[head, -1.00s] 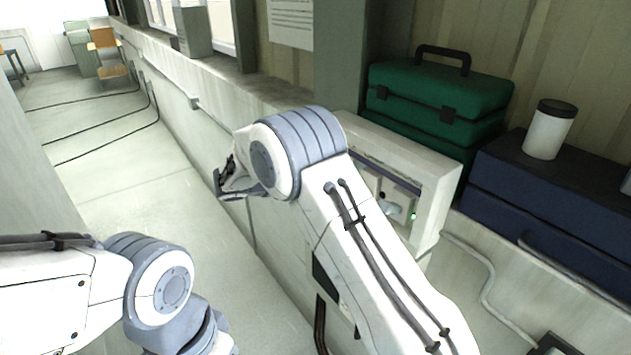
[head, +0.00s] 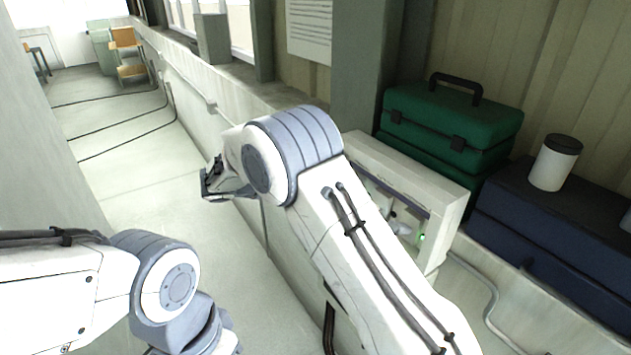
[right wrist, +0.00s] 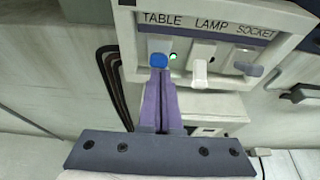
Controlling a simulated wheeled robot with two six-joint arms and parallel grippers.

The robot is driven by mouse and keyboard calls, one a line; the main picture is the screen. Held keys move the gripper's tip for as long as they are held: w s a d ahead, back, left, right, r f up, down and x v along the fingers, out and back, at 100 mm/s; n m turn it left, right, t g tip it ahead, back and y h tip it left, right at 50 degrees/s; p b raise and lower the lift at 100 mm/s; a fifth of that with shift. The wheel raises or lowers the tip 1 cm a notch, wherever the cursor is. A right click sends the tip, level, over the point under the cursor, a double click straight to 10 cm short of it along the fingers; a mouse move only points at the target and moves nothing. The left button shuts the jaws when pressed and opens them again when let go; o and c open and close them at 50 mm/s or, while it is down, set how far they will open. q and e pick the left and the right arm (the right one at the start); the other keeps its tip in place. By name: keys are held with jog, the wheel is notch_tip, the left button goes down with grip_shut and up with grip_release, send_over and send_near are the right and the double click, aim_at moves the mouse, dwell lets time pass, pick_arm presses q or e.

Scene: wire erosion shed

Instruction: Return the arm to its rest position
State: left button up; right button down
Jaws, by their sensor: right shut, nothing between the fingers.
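My right arm crosses the middle of the head view. Its dark end part (head: 222,182) shows there left of the switch box (head: 452,212), but the fingertips are not clear. In the right wrist view my right gripper (right wrist: 160,80) is shut and empty, its purple fingers pointing at the box. The tips overlap the area just below a blue knob (right wrist: 158,60) under the word TABLE; I cannot tell whether they touch. A green light (right wrist: 173,57) glows beside the knob. My left arm (head: 170,285) is at the lower left; its gripper is out of view.
A white lever (right wrist: 200,73) sits under LAMP and a grey one (right wrist: 252,72) under SOCKET. A green toolbox (head: 455,125) and a dark blue case (head: 550,220) with a white jar (head: 555,162) stand behind the box. The aisle floor (head: 140,180) at left is mostly clear, with cables across it.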

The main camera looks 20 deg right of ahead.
jog(key=shift+a+r, duration=0.15)
jog(key=s+a+f+m+g+y+b, duration=0.1)
jog(key=s+a+f+m+y+b, duration=0.3)
jog(key=s, duration=0.8)
jog(key=s+a+f+m+g+y+b, duration=0.1)
jog(key=s+a+f+m+y+b, duration=0.3)
jog(key=s, duration=0.9)
jog(key=s+a+f+m+g+y+b, duration=0.2)
jog(key=s+a+f+m+y+b, duration=0.2)
jog(key=s+f+b, duration=0.5)
jog(key=s+f+m+y, duration=0.2)
jog(key=s, duration=0.1)
jog(key=shift+s, duration=0.2)
